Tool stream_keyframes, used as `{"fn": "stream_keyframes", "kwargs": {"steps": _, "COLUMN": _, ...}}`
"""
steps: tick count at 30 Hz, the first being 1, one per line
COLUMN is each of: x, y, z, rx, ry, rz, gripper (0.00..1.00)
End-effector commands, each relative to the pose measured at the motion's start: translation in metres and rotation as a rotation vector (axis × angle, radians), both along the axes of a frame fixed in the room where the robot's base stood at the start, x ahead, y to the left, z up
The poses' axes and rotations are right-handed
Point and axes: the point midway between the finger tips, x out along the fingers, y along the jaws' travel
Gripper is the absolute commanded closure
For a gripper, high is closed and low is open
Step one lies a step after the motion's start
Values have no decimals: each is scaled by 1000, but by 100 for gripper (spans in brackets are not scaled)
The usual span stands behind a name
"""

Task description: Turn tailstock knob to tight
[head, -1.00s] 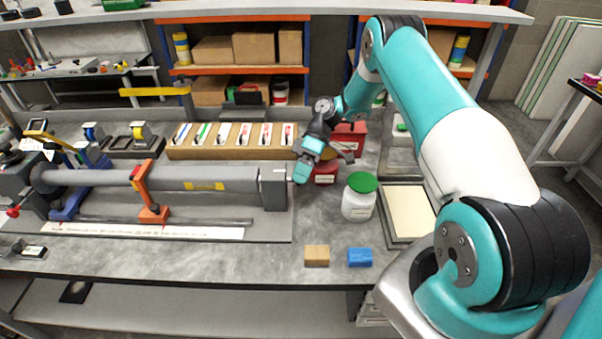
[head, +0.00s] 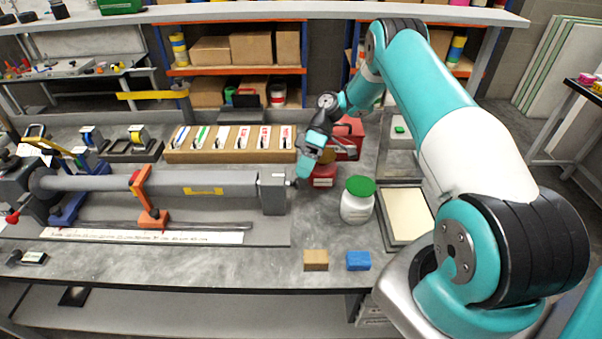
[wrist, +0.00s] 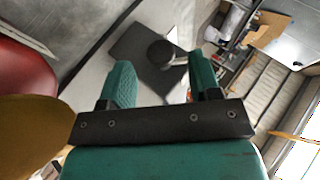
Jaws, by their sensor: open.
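The tailstock (head: 273,192) is a grey block at the right end of the long grey tube in the head view. In the wrist view a dark, round knob (wrist: 160,50) stands out from the dark grey tailstock face (wrist: 140,46). My gripper (wrist: 160,64) is open, with its two teal fingers either side of the knob in the picture. I see no contact, and the gap to the knob is hard to judge. In the head view my gripper (head: 304,170) is just right of the tailstock and hides most of the knob. I cannot read the knob's setting.
A white jar with a green lid (head: 357,205) stands right of my gripper. Red containers (head: 324,176) sit close behind it. A tan block (head: 316,260) and a blue block (head: 358,261) lie near the bench's front edge. The bench between them and the tailstock is clear.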

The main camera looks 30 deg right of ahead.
Motion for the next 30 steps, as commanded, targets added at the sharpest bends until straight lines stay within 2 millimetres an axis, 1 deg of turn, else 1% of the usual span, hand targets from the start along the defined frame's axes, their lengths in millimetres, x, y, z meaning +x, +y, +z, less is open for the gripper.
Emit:
{"fn": "stream_keyframes", "kwargs": {"steps": 1, "x": 2, "y": -6, "z": 13, "rx": 1, "ry": -1, "rz": 1, "gripper": 43}}
{"fn": "stream_keyframes", "kwargs": {"steps": 3, "x": 4, "y": -13, "z": 22, "rx": 0, "ry": -1, "rz": 5, "gripper": 43}}
{"fn": "stream_keyframes", "kwargs": {"steps": 6, "x": 7, "y": -19, "z": 28, "rx": 2, "ry": -1, "rz": 9, "gripper": 43}}
{"fn": "stream_keyframes", "kwargs": {"steps": 12, "x": 8, "y": -26, "z": 32, "rx": 0, "ry": 1, "rz": 10, "gripper": 43}}
{"fn": "stream_keyframes", "kwargs": {"steps": 22, "x": 9, "y": -25, "z": 33, "rx": -2, "ry": 0, "rz": 11, "gripper": 43}}
{"fn": "stream_keyframes", "kwargs": {"steps": 24, "x": 12, "y": -19, "z": 39, "rx": -12, "ry": 0, "rz": 10, "gripper": 43}}
{"fn": "stream_keyframes", "kwargs": {"steps": 26, "x": 16, "y": -9, "z": 51, "rx": -30, "ry": -2, "rz": 8, "gripper": 43}}
{"fn": "stream_keyframes", "kwargs": {"steps": 29, "x": 21, "y": 19, "z": 83, "rx": -80, "ry": -4, "rz": -2, "gripper": 43}}
{"fn": "stream_keyframes", "kwargs": {"steps": 30, "x": 21, "y": 35, "z": 99, "rx": -106, "ry": -6, "rz": -9, "gripper": 43}}
